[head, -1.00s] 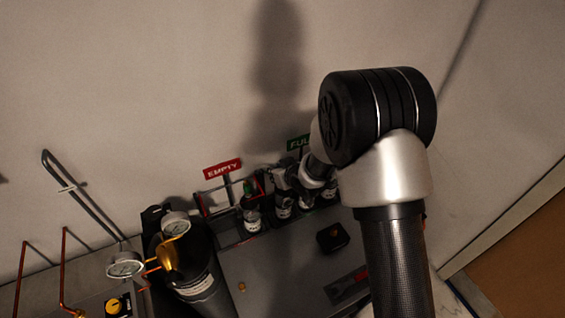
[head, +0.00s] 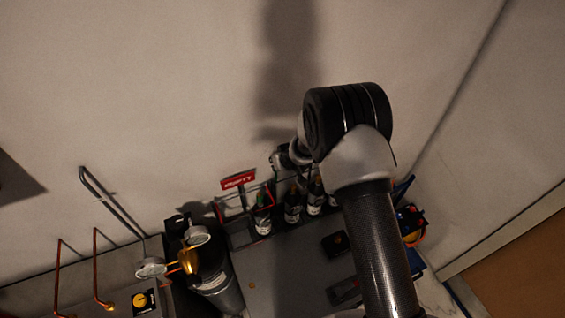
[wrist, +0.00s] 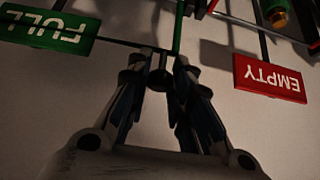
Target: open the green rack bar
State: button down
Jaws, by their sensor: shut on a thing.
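The green rack bar (wrist: 178,28) shows as a thin green strip in the wrist view, running down to my gripper (wrist: 161,72). My gripper's two fingers are closed together on it; the exact contact is dark and partly hidden by the fingers. In the head view my gripper (head: 280,160) is above the small dark bottles (head: 292,207) of the rack, by the wall. The green bar cannot be made out there. The red EMPTY sign (head: 238,180) stands left of my gripper, and it shows upside down in the wrist view (wrist: 270,77). The green FULL sign (wrist: 50,28) shows only in the wrist view.
A large dark cylinder (head: 217,284) with gauges (head: 197,236) and copper pipes stands left of the rack. A black box (head: 335,244) sits on the grey bench in front. Blue and yellow items (head: 410,220) are at the right, beyond my arm.

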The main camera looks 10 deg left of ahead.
jog(key=shift+w+a+f+p, duration=0.1)
jog(key=shift+w+a+p, duration=0.7)
jog(key=shift+w+p, duration=0.2)
jog(key=shift+f, duration=0.1)
jog(key=c, duration=1.7)
grip_release()
jog(key=shift+o, duration=1.4)
jog(key=shift+w+f, duration=0.1)
jog(key=v, duration=1.2)
